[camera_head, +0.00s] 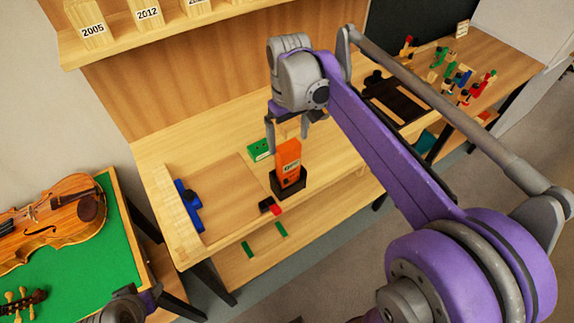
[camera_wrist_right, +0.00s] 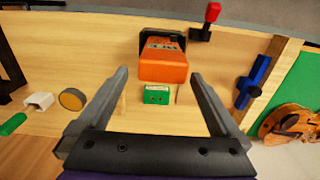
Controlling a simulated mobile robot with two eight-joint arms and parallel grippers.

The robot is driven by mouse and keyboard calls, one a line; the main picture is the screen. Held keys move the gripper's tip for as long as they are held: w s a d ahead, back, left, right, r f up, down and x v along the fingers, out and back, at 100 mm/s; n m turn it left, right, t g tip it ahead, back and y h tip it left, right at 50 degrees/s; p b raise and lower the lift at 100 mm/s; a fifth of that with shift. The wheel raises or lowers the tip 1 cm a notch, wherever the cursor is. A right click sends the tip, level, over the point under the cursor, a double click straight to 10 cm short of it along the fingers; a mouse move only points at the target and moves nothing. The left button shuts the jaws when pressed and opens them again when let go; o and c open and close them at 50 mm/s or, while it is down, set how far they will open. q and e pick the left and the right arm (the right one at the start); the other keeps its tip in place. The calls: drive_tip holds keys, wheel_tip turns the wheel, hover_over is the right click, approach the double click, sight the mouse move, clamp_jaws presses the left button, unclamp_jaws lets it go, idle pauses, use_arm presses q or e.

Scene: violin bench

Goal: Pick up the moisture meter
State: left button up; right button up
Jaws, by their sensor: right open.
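The moisture meter (camera_head: 288,158) is an orange block-shaped device with a dark label, standing upright in a black holder (camera_head: 289,187) on the wooden bench. It also shows in the right wrist view (camera_wrist_right: 163,66), seen from above. My right gripper (camera_head: 288,136) is open, just above and behind the meter in the head view. In the right wrist view the meter's orange end lies between the two open fingers (camera_wrist_right: 158,76), with a gap on each side. A part of my left arm shows at the bottom left of the head view; its fingers cannot be made out.
A green box (camera_head: 259,150) stands close behind the meter. A red-and-black item (camera_head: 270,206) lies near the front edge. A blue tool (camera_head: 188,194) is at the left. A violin (camera_head: 52,213) lies on a green-topped table. A shelf (camera_head: 150,38) hangs above.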

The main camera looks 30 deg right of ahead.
sight(288, 154)
drive_tip(key=f, duration=0.5)
drive_tip(key=shift+s+a+f, duration=0.15)
drive_tip(key=shift+s+f, duration=0.05)
drive_tip(key=shift+f, duration=0.2)
